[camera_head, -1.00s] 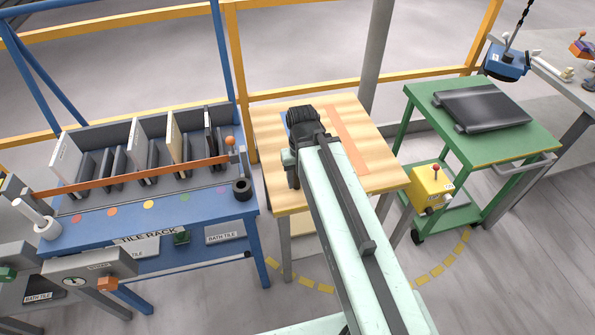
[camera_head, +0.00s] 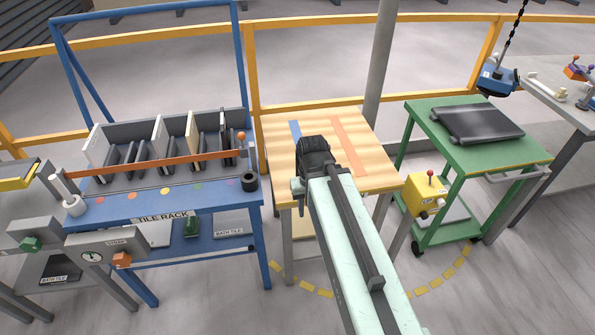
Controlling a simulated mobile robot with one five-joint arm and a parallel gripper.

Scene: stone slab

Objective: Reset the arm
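My arm reaches up from the bottom right of centre, a pale green link with a dark rail along it. Its dark end, with my gripper (camera_head: 314,158), is over the front part of the wooden table (camera_head: 377,168). The fingers are hidden behind the dark wrist housing, so I cannot tell whether they are open or shut, or whether they hold anything.
A blue tile rack (camera_head: 120,208) with upright tiles stands at the left. A green cart (camera_head: 520,157) with a dark slab (camera_head: 478,122) stands at the right. A yellow box (camera_head: 427,197) with a red-knobbed lever is between table and cart. Yellow rails (camera_head: 350,100) run behind.

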